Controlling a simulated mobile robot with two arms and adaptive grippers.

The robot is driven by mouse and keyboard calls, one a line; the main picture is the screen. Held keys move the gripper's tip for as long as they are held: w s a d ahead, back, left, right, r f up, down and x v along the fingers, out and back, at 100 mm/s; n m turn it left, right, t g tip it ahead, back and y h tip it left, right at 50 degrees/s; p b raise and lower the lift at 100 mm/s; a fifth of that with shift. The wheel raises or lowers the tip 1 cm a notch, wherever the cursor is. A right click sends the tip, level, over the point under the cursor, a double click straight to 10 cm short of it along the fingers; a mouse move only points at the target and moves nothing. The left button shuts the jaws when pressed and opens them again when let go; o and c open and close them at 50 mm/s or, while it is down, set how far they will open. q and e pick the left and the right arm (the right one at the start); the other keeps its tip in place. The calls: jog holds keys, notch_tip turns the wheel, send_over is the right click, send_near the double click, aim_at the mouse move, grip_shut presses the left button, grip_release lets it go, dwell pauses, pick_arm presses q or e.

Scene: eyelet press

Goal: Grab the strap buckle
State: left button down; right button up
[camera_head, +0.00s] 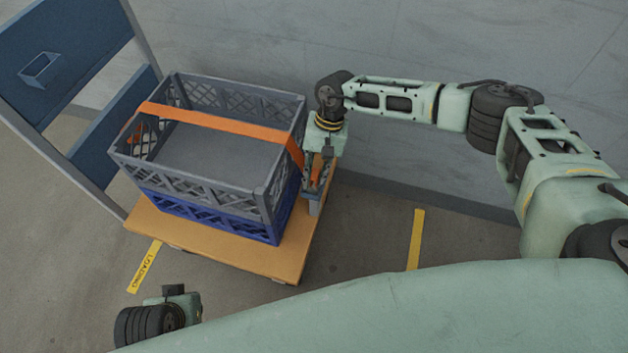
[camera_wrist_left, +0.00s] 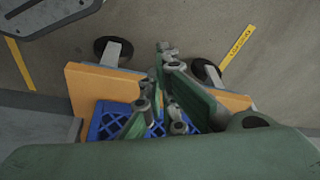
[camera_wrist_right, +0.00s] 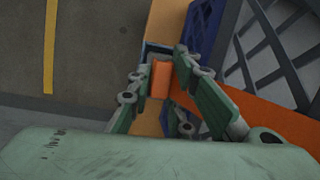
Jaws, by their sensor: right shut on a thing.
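The orange strap (camera_head: 220,124) runs across the top of the grey crate and down its right side. My right gripper (camera_head: 316,186) is at that side of the crate, pointing down. In the right wrist view its fingers (camera_wrist_right: 160,76) are shut on the strap buckle, which shows as an orange piece (camera_wrist_right: 160,82) with a dark blue-grey frame (camera_wrist_right: 157,48) beyond it. The fingers partly hide the buckle. My left gripper (camera_wrist_left: 160,65) shows in the left wrist view with its fingertips close together and nothing seen between them. Its fingers are not seen in the head view.
The grey crate (camera_head: 205,190) stands on a blue crate (camera_head: 215,220) on an orange-tan cart deck (camera_head: 200,250). The cart's blue back panel (camera_head: 60,60) rises at the left. Yellow floor marks (camera_head: 416,240) lie to the right on bare floor. A grey wall (camera_head: 400,60) is behind.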

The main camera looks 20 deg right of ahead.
grip_shut()
